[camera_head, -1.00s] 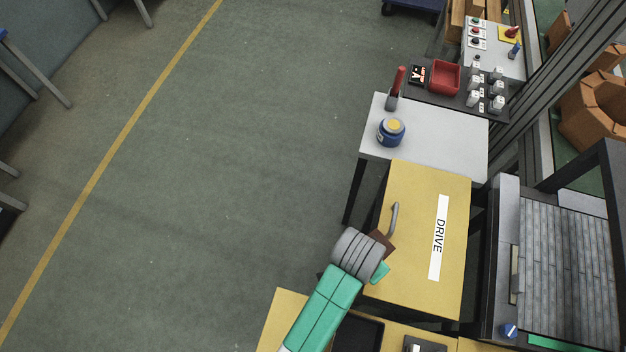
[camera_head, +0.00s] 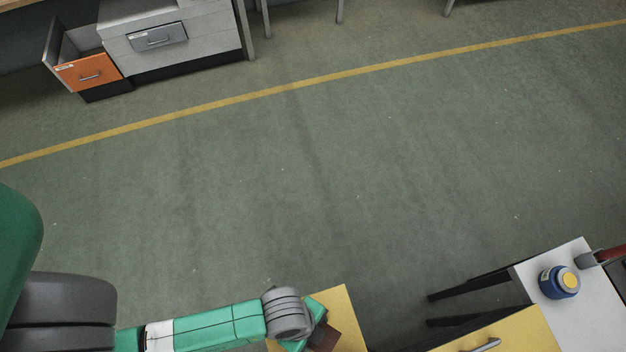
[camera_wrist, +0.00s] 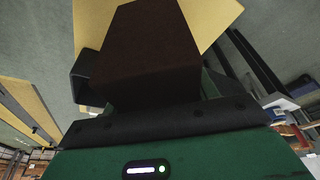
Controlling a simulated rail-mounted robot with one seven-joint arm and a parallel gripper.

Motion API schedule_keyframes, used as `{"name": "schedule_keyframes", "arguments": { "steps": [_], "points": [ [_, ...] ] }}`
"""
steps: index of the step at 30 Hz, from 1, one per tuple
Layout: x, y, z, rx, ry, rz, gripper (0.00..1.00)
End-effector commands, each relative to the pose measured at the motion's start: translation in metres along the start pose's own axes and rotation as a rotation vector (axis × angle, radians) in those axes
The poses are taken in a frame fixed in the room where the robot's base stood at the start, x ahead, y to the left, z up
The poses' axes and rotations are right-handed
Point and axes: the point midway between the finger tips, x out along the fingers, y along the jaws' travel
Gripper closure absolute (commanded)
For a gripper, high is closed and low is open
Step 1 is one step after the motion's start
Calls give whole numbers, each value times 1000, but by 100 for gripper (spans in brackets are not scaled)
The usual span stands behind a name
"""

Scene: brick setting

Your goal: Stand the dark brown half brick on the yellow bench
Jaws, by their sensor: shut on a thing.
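The dark brown half brick (camera_head: 326,337) is in my gripper (camera_head: 318,324) at the bottom of the head view. In the wrist view the brick (camera_wrist: 150,45) fills the space between the dark fingers of my gripper (camera_wrist: 145,82), which is shut on it. The yellow bench (camera_head: 346,306) shows behind and beside the brick in the head view, mostly cut off by the lower edge. Its yellow top (camera_wrist: 216,14) also shows beyond the brick in the wrist view. I cannot tell whether the brick touches the bench.
Another yellow top (camera_head: 525,333) with a grey handle (camera_head: 487,345) lies at lower right. Beside it, a white table (camera_head: 590,310) holds a blue jar (camera_head: 560,282) and a red-handled tool (camera_head: 603,255). Open floor lies beyond. Grey drawers (camera_head: 155,40) and an orange drawer (camera_head: 88,73) stand far left.

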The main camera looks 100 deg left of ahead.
Motion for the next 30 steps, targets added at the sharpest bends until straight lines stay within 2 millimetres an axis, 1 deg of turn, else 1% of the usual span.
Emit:
{"name": "schedule_keyframes", "arguments": {
  "steps": [2, 6, 8, 14, 25, 26, 27, 29, 30],
  "points": [
    [7, -1, 2, -1, 1, -1, 85],
    [10, -1, 2, 0, 1, -2, 85],
    [14, -1, 4, 0, 1, -2, 85],
    [43, -1, 13, -1, 0, -1, 85],
    [48, -1, 14, 1, 0, -2, 85],
    [49, 0, 15, 0, -1, -1, 40],
    [48, 0, 15, 0, -1, -1, 32],
    [48, 0, 15, 0, -1, -1, 20],
    [48, 0, 15, 0, -1, -1, 20]
  ]
}}
